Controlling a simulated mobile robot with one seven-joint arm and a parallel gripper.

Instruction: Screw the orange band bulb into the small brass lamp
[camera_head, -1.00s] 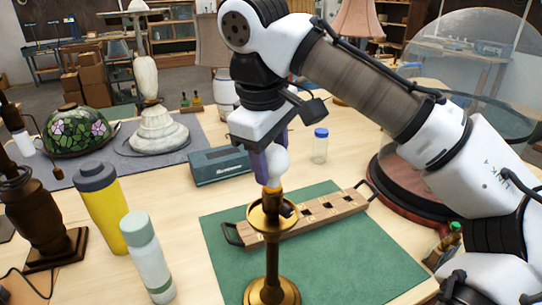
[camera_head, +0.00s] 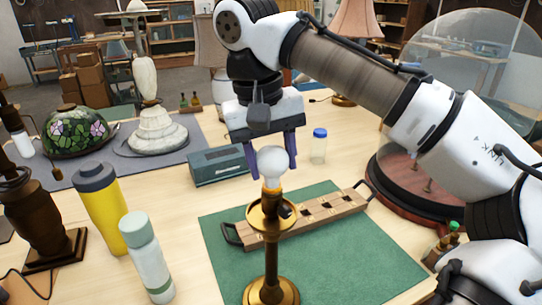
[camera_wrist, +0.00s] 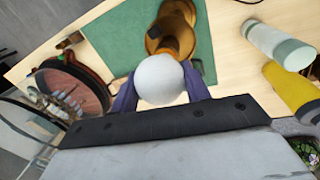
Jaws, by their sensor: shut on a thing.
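The small brass lamp (camera_head: 270,262) stands upright at the front of the green mat, with a round brass dish below its socket. The white round bulb (camera_head: 271,163) sits upright at the top of the lamp.
A wooden rack with holes (camera_head: 330,206) lies on the green mat (camera_head: 350,262) behind the lamp. A white-green bottle (camera_head: 148,262) and yellow bottle (camera_head: 102,210) stand left. A teal box (camera_head: 215,166), blue-capped jar (camera_head: 319,148) and glass dome (camera_head: 470,80) stand farther back.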

